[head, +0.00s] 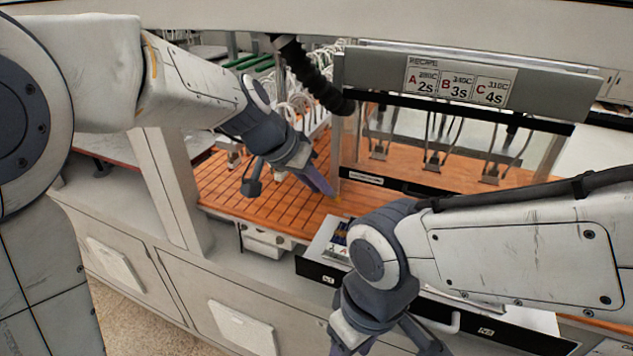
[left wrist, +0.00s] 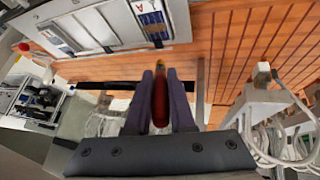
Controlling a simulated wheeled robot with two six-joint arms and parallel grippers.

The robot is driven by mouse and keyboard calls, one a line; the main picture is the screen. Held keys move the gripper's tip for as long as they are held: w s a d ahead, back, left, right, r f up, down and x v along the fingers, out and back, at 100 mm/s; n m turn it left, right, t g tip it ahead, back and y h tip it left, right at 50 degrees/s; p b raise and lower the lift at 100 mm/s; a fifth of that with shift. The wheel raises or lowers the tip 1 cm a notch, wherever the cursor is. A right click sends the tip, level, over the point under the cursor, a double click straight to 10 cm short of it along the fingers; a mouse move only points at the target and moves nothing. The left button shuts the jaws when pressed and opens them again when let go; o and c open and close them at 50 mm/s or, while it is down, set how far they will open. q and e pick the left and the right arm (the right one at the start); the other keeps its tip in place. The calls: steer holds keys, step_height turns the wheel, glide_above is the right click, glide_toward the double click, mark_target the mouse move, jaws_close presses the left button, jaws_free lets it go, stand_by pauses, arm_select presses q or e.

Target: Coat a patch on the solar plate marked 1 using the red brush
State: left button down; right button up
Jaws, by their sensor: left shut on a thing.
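My left gripper (head: 322,180) is shut on the red brush (left wrist: 159,100). In the left wrist view the brush's red handle sits between the two fingers, and its small tip points away from me. In the head view the brush is mostly hidden by the gripper, above the orange slatted deck. Small dark panels with white borders, which look like solar plates (left wrist: 152,18), lie in an open drawer (head: 318,272) below and right of the gripper. I cannot read a 1 on a plate. My right gripper (head: 385,343) is cut off at the bottom edge, its fingertips out of frame.
A grey recipe board (head: 440,78) with A, B and C cards stands over the orange deck (head: 265,208). A black corrugated hose (head: 310,75) hangs behind my left gripper. A second drawer front (head: 490,332) is at lower right, partly behind my right arm.

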stand_by(0.5)
arm_select(q)
steer(key=shift+a+f+b, duration=0.35)
steer(key=shift+b, duration=0.15)
